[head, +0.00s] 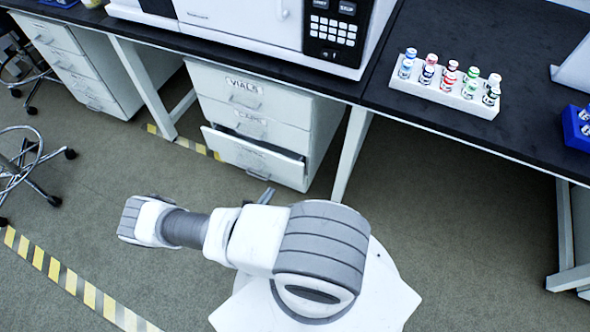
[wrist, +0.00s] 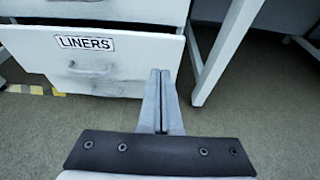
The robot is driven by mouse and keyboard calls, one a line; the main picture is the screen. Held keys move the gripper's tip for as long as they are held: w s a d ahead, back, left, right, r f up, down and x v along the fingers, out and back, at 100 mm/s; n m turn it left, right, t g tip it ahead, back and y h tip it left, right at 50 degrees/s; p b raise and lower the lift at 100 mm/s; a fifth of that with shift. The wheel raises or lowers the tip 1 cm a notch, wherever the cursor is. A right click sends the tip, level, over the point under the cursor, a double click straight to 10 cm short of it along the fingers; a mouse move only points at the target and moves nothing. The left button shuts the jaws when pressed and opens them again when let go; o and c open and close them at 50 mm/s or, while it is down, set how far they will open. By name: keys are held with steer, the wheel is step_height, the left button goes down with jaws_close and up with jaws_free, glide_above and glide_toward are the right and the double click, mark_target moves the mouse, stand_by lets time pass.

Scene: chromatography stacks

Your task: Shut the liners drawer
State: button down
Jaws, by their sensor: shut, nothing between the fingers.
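The liners drawer (wrist: 88,58) has a white front with a LINERS label and a grey handle in the wrist view. It is the bottom drawer (head: 250,155) of the white cabinet in the head view. It stands partly pulled out, with a dark gap along its top edge. My gripper (wrist: 160,73) is shut and empty, its fingertips over the right end of the drawer front in the wrist view. In the head view, the grey fingers (head: 266,195) show just in front of and below the drawer, near its right side. I cannot tell whether they touch it.
The cabinet's VIALS drawer (head: 246,92) and middle drawer (head: 245,125) look shut. A white bench leg (head: 351,150) stands right of the cabinet. The dark bench top (head: 420,115) carries a machine and a white rack (head: 445,92) of vials.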

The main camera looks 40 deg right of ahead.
mark_target(289, 163)
steer(key=b+x, duration=0.1)
steer(key=x, duration=0.3)
steer(key=b+x, duration=0.1)
steer(key=x, duration=0.3)
steer(key=b+x, duration=0.1)
steer(key=x, duration=0.4)
steer(key=shift+d+r, duration=0.1)
steer(key=shift+r, duration=0.3)
steer(key=shift+w+d+r, duration=0.1)
steer(key=shift+w+d, duration=0.15)
steer(key=shift+d, duration=0.2)
steer(key=shift+w+b, duration=0.15)
steer(key=shift+b, duration=0.3)
